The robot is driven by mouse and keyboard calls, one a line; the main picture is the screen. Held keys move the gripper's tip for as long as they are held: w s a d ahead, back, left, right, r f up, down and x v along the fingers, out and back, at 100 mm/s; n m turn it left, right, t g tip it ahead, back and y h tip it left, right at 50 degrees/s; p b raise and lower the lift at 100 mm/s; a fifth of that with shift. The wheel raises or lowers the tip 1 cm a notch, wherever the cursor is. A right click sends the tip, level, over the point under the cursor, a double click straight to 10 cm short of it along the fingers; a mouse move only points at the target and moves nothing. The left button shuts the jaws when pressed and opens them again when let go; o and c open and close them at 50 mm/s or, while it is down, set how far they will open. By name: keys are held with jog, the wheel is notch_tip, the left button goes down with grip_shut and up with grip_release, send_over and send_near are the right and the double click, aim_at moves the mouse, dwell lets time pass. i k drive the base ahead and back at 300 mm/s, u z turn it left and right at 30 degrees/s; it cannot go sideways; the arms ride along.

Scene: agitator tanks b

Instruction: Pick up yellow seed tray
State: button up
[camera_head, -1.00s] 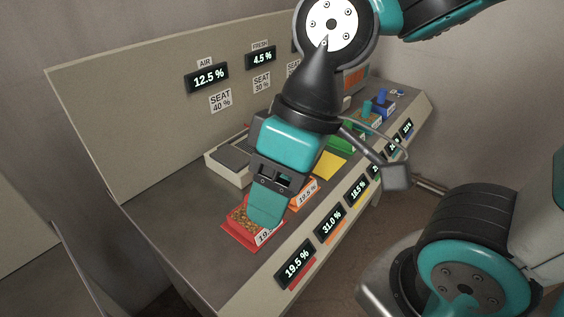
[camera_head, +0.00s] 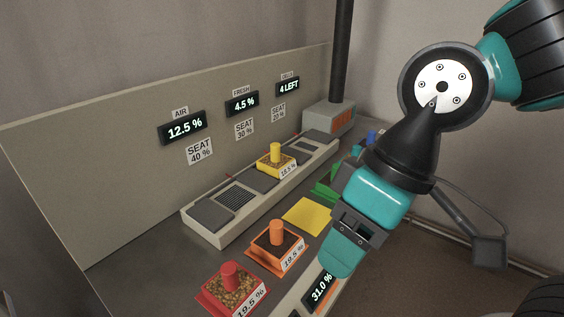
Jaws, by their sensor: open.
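The yellow seed tray (camera_head: 275,164) sits on the long pale raised unit, with a yellow upright knob on top, grains inside and a front label that seems to read 18.5 %. My gripper (camera_head: 338,262) is open, pointing down over the front edge of the bench. It is to the right of and nearer than the yellow tray, well apart from it. No object shows between its jaws, though the fingertips are partly hard to make out. A flat yellow mat (camera_head: 307,215) lies bare on the bench between the tray and my gripper.
An orange tray (camera_head: 277,247) and a red tray (camera_head: 232,287) stand on the near bench, left of my gripper. The raised unit (camera_head: 212,237) has dark plates and a grille. A grey box (camera_head: 329,118) with a black pipe stands behind. A green item (camera_head: 325,190) is partly hidden by my arm.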

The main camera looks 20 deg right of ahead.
aim_at(276, 164)
jog(key=z, duration=2.15)
jog(key=i, duration=1.45)
jog(key=u, duration=3.45)
jog(key=i, duration=0.5)
jog(key=z, duration=0.05)
